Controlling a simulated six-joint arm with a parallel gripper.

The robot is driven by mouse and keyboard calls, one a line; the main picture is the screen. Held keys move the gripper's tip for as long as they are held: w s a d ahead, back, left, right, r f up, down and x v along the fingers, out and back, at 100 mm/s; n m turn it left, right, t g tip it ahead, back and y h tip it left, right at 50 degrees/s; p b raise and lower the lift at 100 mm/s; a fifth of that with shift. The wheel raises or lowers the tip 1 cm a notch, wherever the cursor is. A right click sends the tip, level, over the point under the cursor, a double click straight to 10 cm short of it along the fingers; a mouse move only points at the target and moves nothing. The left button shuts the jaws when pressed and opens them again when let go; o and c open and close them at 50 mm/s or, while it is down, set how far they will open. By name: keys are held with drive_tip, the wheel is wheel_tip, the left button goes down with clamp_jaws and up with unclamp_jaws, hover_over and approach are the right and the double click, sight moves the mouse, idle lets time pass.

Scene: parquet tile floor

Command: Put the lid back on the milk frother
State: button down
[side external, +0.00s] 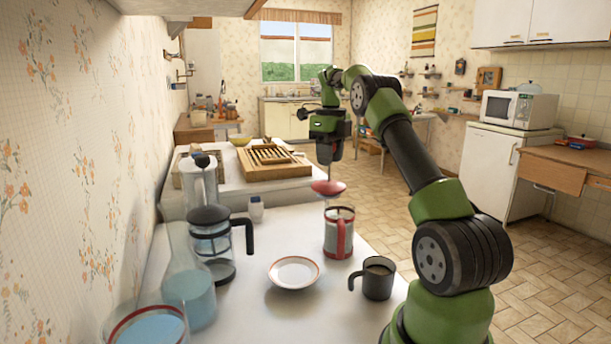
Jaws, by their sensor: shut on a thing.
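The milk frother (338,236) is a glass jug with a red frame and a red handle, upright on the white table. Its top is open and something white shows inside. My gripper (330,161) points down above it, shut on the thin rod of the red lid (328,187). The lid hangs apart from the jug, a little above its rim and slightly to the left in this view. The fingertips are small and dark here, so the exact grip is hard to see.
A white saucer (294,272) and a dark mug (377,279) stand in front of the frother. A French press (211,240), a carafe (188,285) and a white pot (199,183) stand left. A wooden rack (262,167) lies behind.

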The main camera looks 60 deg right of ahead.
drive_tip(key=shift+s+d+r+m, duration=0.25)
drive_tip(key=shift+s+d+m, duration=0.25)
drive_tip(key=shift+d, duration=0.2)
drive_tip(key=shift+s+d+r+m, duration=0.2)
drive_tip(key=shift+s+d+m, duration=0.2)
drive_tip(key=shift+s+d, duration=0.25)
drive_tip(key=shift+w+f, duration=0.1)
drive_tip(key=shift+f, duration=2.95)
drive_tip(key=shift+f, duration=0.9)
drive_tip(key=shift+c, duration=0.8)
unclamp_jaws()
drive_tip(key=shift+r, duration=4.5)
